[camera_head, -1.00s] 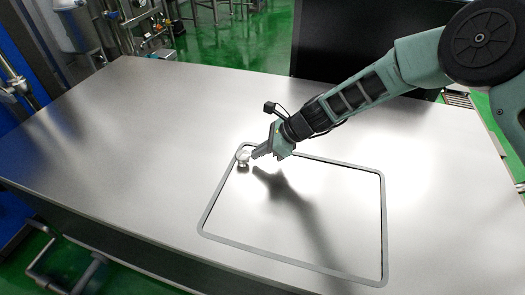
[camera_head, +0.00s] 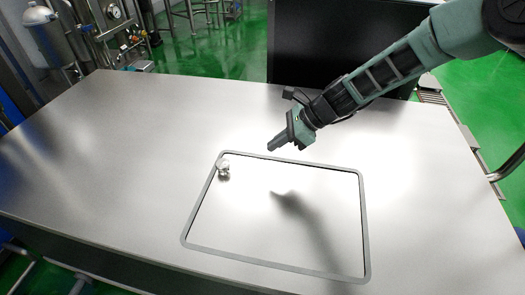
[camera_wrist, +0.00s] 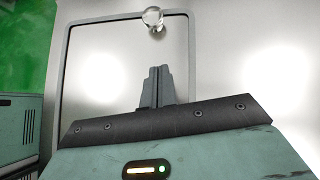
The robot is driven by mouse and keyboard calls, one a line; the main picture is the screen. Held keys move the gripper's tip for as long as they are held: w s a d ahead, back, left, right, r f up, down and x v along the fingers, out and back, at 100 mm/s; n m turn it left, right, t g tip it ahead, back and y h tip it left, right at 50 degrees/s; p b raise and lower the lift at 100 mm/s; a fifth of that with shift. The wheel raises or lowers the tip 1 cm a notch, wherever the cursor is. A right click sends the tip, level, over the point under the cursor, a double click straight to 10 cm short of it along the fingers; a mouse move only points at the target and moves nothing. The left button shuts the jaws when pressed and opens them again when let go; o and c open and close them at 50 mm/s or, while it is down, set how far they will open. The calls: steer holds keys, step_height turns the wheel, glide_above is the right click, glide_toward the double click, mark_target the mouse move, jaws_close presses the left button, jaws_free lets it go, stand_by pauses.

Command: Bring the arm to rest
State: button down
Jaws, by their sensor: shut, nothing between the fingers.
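My gripper (camera_head: 271,147) is shut and empty. It hangs above the metal table, over the back edge of a dark rectangular outline, and its shadow falls inside that outline. In the wrist view its closed fingers (camera_wrist: 158,72) point toward a small shiny round object. That small object (camera_head: 223,168) sits at the back left corner of the outline, apart from my gripper and to its left. It also shows in the wrist view (camera_wrist: 153,18) beyond the fingertips. My arm reaches in from the upper right.
The metal table (camera_head: 110,150) is otherwise bare, with wide free room at left. A dark panel (camera_head: 335,45) stands behind the table at the back right. The rectangular outline (camera_head: 275,265) lies on the tabletop. Steel equipment (camera_head: 110,30) stands beyond the far left edge.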

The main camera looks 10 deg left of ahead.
steer(key=s+d+r+n+h+p, duration=0.2)
steer(key=s+d+r+n, duration=0.2)
steer(key=s+r+n, duration=0.25)
steer(key=s+d+r+n+h+p, duration=0.25)
steer(key=s+r+n, duration=0.25)
steer(key=s+r, duration=0.3)
steer(key=s+d+r+n+t+h+p, duration=0.1)
steer(key=s+d+r+n+h, duration=0.1)
steer(key=s+d+n, duration=0.4)
steer(key=s+d+r+n+h+p, duration=0.1)
steer(key=s+d+r+n, duration=0.3)
steer(key=s+d+n, duration=0.2)
steer(key=s+d, duration=0.2)
steer(key=d, duration=0.2)
steer(key=shift+s+r+t+h, duration=0.3)
steer(key=shift+s+t+h, duration=0.05)
steer(key=shift+s+t, duration=0.05)
